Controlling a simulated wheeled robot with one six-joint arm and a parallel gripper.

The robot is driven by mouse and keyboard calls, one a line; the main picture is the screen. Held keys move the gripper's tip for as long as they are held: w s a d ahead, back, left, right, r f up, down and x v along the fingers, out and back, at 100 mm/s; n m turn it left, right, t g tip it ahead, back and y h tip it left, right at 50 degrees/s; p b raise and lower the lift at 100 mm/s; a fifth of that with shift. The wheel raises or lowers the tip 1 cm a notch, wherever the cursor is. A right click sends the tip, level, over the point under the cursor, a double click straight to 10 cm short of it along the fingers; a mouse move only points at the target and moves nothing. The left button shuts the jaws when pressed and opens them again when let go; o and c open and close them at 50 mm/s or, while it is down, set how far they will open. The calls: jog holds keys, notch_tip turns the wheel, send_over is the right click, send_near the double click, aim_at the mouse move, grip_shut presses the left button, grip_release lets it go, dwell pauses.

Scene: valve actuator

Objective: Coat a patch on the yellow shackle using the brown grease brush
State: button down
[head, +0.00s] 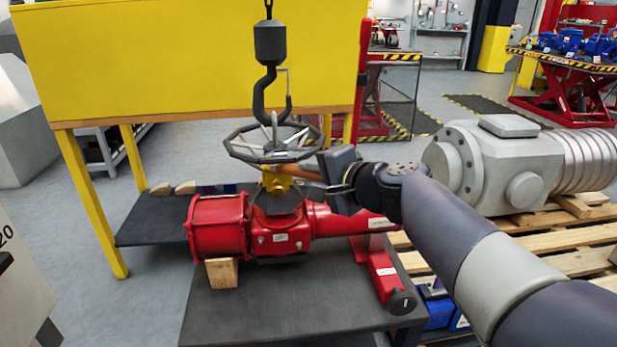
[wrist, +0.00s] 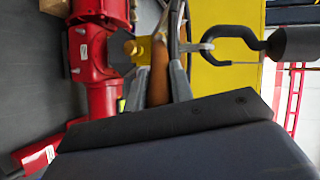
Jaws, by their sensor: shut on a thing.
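The yellow shackle (head: 276,184) sits under the grey handwheel (head: 243,150), at the top of the red valve actuator (head: 222,222). The brown grease brush (head: 302,172) lies between the shackle and my gripper (head: 326,186), pointing left. In the wrist view my gripper (wrist: 159,78) is shut on the brush (wrist: 158,88), one finger on each side. The shackle (wrist: 143,50) shows just beyond the fingertips there, overlapping the brush end. The bristles are not clearly visible, and I cannot tell whether they touch the shackle.
A black crane hook (head: 268,88) hangs above the handwheel and shows in the wrist view (wrist: 232,32). A yellow cabinet (head: 170,65) stands behind. The actuator rests on a dark table (head: 260,305) with a wooden block (head: 222,272). A grey flanged body (head: 500,170) lies on pallets at right.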

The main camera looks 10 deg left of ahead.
jog(key=d+b, duration=0.1)
jog(key=d, duration=0.1)
jog(key=w+d+b, duration=0.1)
jog(key=d, duration=0.2)
dwell(0.4)
jog(key=shift+a+r, duration=0.1)
jog(key=shift+s+a+r, duration=0.1)
jog(key=shift+s+a, duration=0.1)
jog(key=shift+a, duration=0.8)
jog(key=shift+s+a+f, duration=0.1)
jog(key=shift+s+a, duration=0.05)
jog(key=shift+a, duration=0.9)
jog(key=shift+s+a+r, duration=0.1)
jog(key=shift+s+a, duration=0.1)
jog(key=shift+a, duration=0.8)
jog(key=s+d, duration=0.1)
jog(key=s, duration=0.5)
jog(key=shift+d, duration=0.2)
